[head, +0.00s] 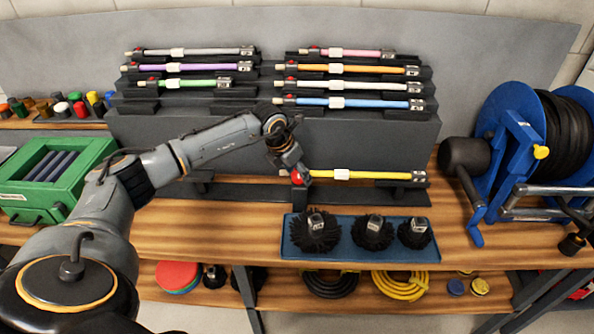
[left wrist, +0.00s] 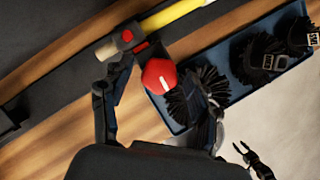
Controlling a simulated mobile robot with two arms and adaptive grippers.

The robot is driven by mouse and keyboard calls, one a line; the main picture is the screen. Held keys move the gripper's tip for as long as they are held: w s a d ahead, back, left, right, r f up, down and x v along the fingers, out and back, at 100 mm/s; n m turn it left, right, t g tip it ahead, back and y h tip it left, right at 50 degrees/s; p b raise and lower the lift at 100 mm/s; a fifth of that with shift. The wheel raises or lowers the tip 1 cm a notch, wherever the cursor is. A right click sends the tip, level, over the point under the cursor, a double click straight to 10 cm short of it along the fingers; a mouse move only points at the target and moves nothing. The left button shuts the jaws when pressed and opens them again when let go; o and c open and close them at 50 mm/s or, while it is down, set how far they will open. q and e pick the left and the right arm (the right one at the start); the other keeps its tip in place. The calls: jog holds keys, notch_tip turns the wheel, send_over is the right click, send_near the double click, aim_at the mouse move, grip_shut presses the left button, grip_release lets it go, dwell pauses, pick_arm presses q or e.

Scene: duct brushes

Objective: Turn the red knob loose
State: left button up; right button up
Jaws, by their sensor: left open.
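The red knob (head: 302,177) sits at the left end of the yellow-handled rod (head: 365,175), which lies along the lowest shelf of the rack. In the left wrist view the knob (left wrist: 159,76) shows as a round red cap beside the rod's end fitting (left wrist: 122,42). My left gripper (head: 297,173) comes down over the knob from above. In the left wrist view my left gripper (left wrist: 157,88) is open, with the knob between its fingers; I cannot tell whether they touch it. A small dark pronged part (left wrist: 255,160) at lower right may be my right gripper.
A blue tray (head: 290,253) with three black brushes lies just in front of the rod. Other coloured rods rest on the dark rack (head: 350,130) above. A blue hose reel (head: 520,130) stands right, a green box (head: 95,158) left. Bench wood around the tray is clear.

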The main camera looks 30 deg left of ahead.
pick_arm(q)
jog(key=c, duration=1.2)
jog(key=shift+o, duration=0.2)
jog(key=shift+n, duration=0.3)
jog(key=n+b, duration=0.1)
jog(key=n+y+b, duration=0.1)
jog(key=n, duration=0.1)
jog(key=shift+d+f+n+y, duration=0.15)
jog(key=shift+d+n+y, duration=0.05)
jog(key=shift+n+y, duration=0.1)
jog(key=n+y+b, duration=0.1)
jog(key=n, duration=0.1)
jog(key=n+y+b, duration=0.1)
jog(key=n+b, duration=0.1)
jog(key=n, duration=0.1)
jog(key=shift+w+d, duration=0.1)
jog(key=n+g+b, duration=0.1)
jog(key=n, duration=0.1)
jog(key=n+y+b, duration=0.1)
jog(key=n, duration=0.2)
jog(key=shift+d+g, duration=0.1)
jog(key=shift+g, duration=0.3)
jog(key=shift+w+n+g+y+b, duration=0.15)
jog(key=shift+n+g+b, duration=0.2)
jog(key=shift+n, duration=0.6)
jog(key=shift+n+g+y+b, duration=0.15)
jog(key=shift+n+g+b, duration=0.2)
jog(key=shift+n, duration=0.6)
